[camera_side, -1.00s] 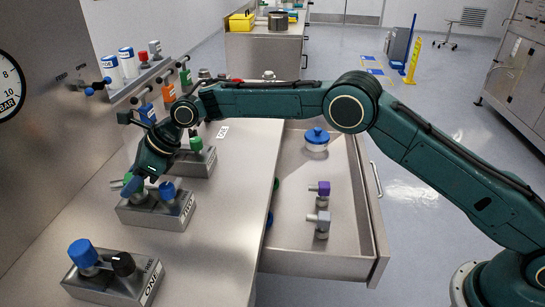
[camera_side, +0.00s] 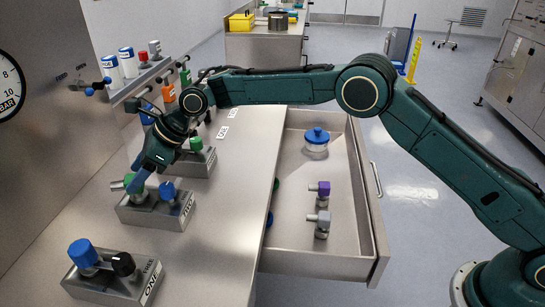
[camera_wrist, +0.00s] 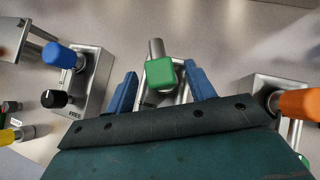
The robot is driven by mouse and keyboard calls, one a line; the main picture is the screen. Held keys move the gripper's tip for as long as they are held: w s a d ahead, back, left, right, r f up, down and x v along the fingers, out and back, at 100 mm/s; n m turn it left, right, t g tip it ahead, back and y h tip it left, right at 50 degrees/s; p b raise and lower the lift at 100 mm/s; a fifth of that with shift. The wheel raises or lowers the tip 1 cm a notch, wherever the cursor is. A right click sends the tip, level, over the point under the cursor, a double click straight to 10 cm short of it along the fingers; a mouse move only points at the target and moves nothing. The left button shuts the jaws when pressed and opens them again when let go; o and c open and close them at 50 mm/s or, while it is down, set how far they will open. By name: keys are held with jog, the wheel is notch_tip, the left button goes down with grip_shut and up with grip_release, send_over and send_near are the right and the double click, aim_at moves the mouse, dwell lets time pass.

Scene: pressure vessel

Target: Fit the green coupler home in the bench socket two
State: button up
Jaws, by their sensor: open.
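The green coupler (camera_side: 133,184), with a grey stub on its side, stands at the left end of the middle bench block (camera_side: 153,215). It also shows in the wrist view (camera_wrist: 160,75), upright between my fingers. My gripper (camera_side: 141,178) is open above the block. In the wrist view, one blue finger of my gripper (camera_wrist: 161,88) is on each side of the coupler, with gaps visible. The coupler's lower end is hidden, so I cannot tell how deep it sits.
A block marked ONE (camera_side: 115,280) with blue and black knobs stands in front. Another block (camera_side: 196,163) with a green knob is behind.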

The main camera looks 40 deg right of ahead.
jog(key=v, duration=0.9)
jog(key=shift+s+d+r, duration=0.1)
jog(key=shift+r, duration=0.1)
dwell(0.3)
jog(key=s+d+r+n+t+h, duration=0.1)
jog(key=s+d+r+n+h, duration=0.1)
jog(key=s+d+r+n, duration=0.55)
jog(key=s+d+r+n+t+h, duration=0.15)
jog(key=s+d+r+n, duration=0.3)
jog(key=s+d, duration=0.55)
jog(key=s+d+f+n+h, duration=0.2)
jog(key=s+d+n, duration=0.3)
jog(key=s+d, duration=0.3)
jog(key=s+d+f+n+h, duration=0.3)
jog(key=s+d, duration=0.5)
jog(key=s, duration=0.7)
jog(key=f+n, duration=0.1)
jog(key=n, duration=0.1)
jog(key=shift+d+f+n, duration=0.25)
jog(key=shift+n, duration=0.05)
